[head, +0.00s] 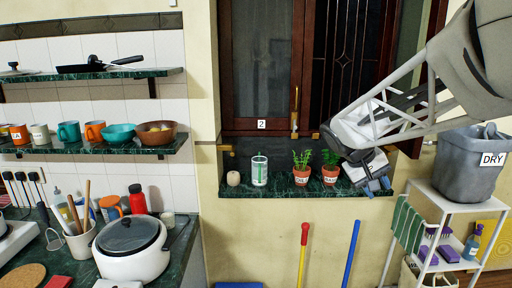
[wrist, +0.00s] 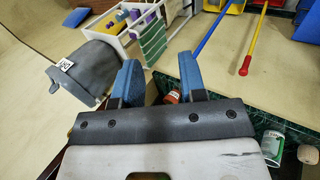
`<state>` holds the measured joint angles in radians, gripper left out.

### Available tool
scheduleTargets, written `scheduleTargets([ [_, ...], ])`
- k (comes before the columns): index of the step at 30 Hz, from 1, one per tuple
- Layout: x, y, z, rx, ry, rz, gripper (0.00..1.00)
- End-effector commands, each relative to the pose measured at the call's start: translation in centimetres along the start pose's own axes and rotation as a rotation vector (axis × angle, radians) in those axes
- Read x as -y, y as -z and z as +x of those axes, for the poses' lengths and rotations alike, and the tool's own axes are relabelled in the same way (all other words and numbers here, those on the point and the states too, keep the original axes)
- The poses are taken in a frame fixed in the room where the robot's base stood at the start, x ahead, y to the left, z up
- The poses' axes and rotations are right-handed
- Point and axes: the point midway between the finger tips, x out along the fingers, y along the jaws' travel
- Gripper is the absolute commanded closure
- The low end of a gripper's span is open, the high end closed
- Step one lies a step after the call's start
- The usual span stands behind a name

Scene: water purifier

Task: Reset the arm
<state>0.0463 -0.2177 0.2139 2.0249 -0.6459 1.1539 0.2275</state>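My gripper (head: 376,189) hangs at the right end of the green window ledge (head: 325,191), beside the potted plants. It points down and forward, with its arm coming in from the upper right. In the wrist view, the two blue fingers of my gripper (wrist: 157,66) stand apart with nothing held between them. The right potted plant (head: 330,174) is close to the left of the gripper in the head view. An orange-brown pot (wrist: 172,97) shows partly behind the gripper's base in the wrist view.
A left potted plant (head: 301,175), a white-green can (head: 260,170) and a small round jar (head: 233,179) stand on the ledge. A grey DRY bin (head: 465,170) sits on a white rack (head: 449,202) at right.

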Motion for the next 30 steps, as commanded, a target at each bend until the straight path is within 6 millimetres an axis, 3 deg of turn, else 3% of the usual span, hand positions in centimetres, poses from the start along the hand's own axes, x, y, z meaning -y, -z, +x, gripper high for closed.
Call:
scheduleTargets([
  [3,1.4,-3.4,-0.6,-0.018,0.068,0.007,0.62],
  [18,8.1,-16.6,-1.5,-0.108,0.349,0.043,0.62],
  [24,10.9,-21.5,-1.3,-0.149,0.455,0.064,0.62],
  [30,13.1,-25.0,-1.0,-0.183,0.535,0.083,0.62],
])
